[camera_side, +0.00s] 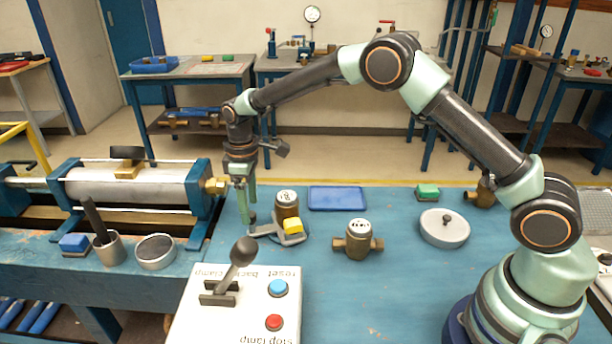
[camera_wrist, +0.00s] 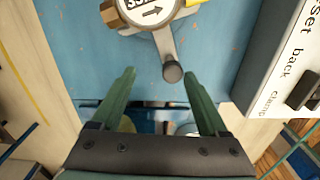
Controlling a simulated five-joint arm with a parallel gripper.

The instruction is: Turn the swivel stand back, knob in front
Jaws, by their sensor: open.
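The swivel stand (camera_side: 292,239) is a low grey base on the blue bench with a bronze meter (camera_side: 287,206) on it and a yellow block (camera_side: 293,226) at its side. A grey arm sticks out to the left in the side view. In the wrist view this arm (camera_wrist: 166,43) ends in a dark round knob (camera_wrist: 173,72). My gripper (camera_side: 247,218) points down at the arm's left end. In the wrist view my gripper (camera_wrist: 158,80) is open, and the knob lies between the fingertips, nearer the right one. I cannot tell whether they touch.
A control box (camera_side: 235,310) with a lever stands in front. A second meter (camera_side: 358,240), a blue tray (camera_side: 337,198), a grey disc with a knob (camera_side: 443,231) and a green block (camera_side: 428,192) are to the right. A clamp cylinder (camera_side: 135,186) and cups are left.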

